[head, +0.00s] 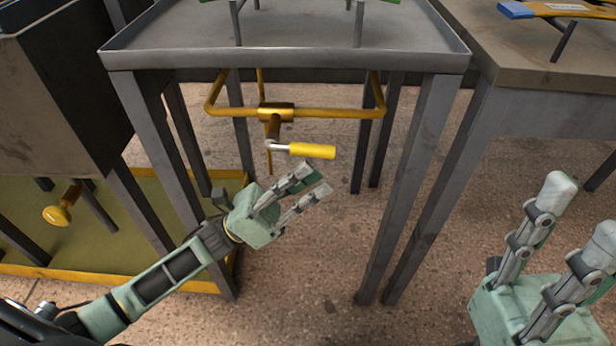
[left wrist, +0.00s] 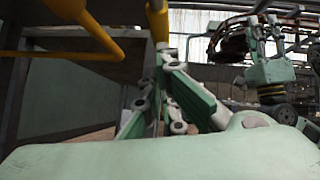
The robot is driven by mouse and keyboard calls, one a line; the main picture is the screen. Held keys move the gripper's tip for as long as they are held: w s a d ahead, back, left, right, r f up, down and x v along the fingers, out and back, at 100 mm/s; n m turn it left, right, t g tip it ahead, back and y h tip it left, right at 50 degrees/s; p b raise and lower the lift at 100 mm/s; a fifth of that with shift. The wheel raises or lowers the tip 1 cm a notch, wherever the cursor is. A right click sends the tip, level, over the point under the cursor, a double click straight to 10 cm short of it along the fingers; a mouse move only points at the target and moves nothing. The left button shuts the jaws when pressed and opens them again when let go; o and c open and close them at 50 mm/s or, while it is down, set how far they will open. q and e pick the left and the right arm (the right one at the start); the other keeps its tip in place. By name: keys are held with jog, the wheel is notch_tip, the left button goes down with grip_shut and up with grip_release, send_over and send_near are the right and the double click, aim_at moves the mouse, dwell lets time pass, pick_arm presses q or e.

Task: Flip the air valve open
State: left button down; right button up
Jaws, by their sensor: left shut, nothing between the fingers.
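The air valve (head: 276,112) sits on a yellow pipe (head: 335,113) under the front edge of a grey metal table. Its lever has a silver elbow and a yellow grip (head: 312,151) that points right, roughly level. My left gripper (head: 312,180) is below the grip, apart from it in the picture, with its fingers shut and empty. In the left wrist view, the left fingers (left wrist: 176,98) show beside yellow parts (left wrist: 95,28); I cannot tell which is the lever. My right gripper (head: 584,207) is open and empty at the lower right.
The grey table (head: 290,58) has legs on both sides of the valve. Another table (head: 550,75) stands at the right. A dark box (head: 75,90) and a yellow knob (head: 58,215) are at the left. The floor (head: 300,260) under the valve is clear.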

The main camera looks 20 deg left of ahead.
aim_at(304, 150)
pick_arm(q)
jog(key=shift+r, duration=0.35)
jog(key=shift+w+d, duration=0.1)
jog(key=shift+w+d+r+n+t+h+b, duration=0.1)
jog(key=shift+r+n+t+h+b, duration=0.1)
jog(key=shift+r+t+h+b, duration=0.2)
jog(key=shift+w+d+r+n+t+h+b, duration=0.1)
jog(key=shift+r+n+t+h+b, duration=0.15)
jog(key=shift+r, duration=0.25)
jog(key=shift+r, duration=0.1)
